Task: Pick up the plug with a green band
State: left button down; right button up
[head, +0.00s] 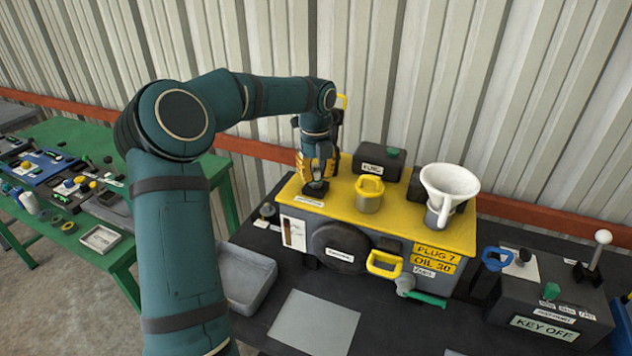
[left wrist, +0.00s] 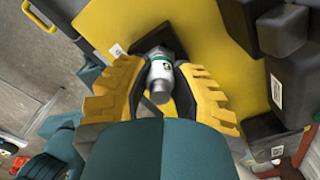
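The plug with a green band (left wrist: 160,73) shows in the left wrist view as a white and grey cylinder with a green ring near its far end. It stands at a black block (left wrist: 160,41) on a yellow-topped bench unit (head: 340,202). My left gripper (left wrist: 161,68) has its yellow fingers on either side of the plug, apart from each other. They look open around it; any contact is hard to make out. In the head view, my left gripper (head: 318,178) points down at the unit's left end, and the plug is hidden there. My right gripper is not in view.
A yellow-handled pot (head: 369,195), a white funnel (head: 449,184) and a black box (head: 378,162) stand right of the gripper. A grey tray (head: 245,276) lies left of the unit. A control box (head: 550,308) stands at right. A green table (head: 60,215) is at left.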

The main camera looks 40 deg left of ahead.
aim_at(316, 165)
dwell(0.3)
pick_arm(q)
notch_tip(316, 165, up, 11)
jog(key=shift+f+p, duration=0.1)
jog(key=shift+p, duration=0.55)
jog(key=shift+r+p, duration=0.4)
jog(key=shift+r, duration=2.25)
